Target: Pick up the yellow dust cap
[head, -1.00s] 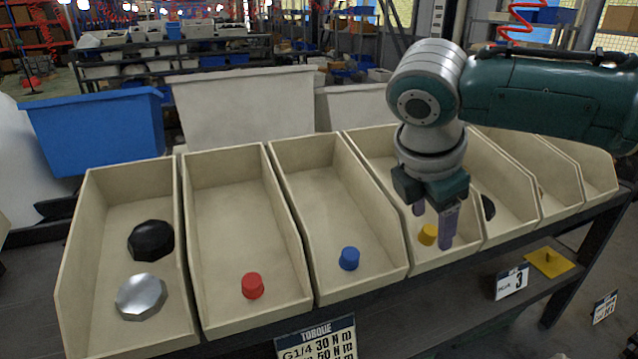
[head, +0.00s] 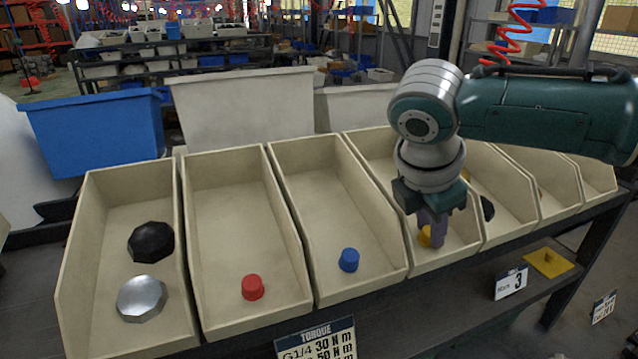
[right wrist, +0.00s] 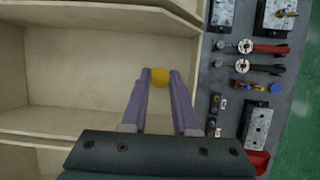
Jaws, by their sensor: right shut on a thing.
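The yellow dust cap (head: 425,237) is in the fourth beige bin from the left in the head view, near the bin's front. My right gripper (head: 432,240) is down in that bin with its purple fingers at the cap, partly hiding it. In the right wrist view the cap (right wrist: 159,77) shows between the tips of the two fingers (right wrist: 160,76), and the gripper is shut on it. Whether the cap still touches the bin floor cannot be told. My left gripper is not in view.
The bin to the left holds a blue cap (head: 349,259), and the one beyond it a red cap (head: 252,287). The leftmost bin holds a black knob (head: 151,242) and a silver one (head: 142,298). Bin walls stand close on both sides of my right gripper.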

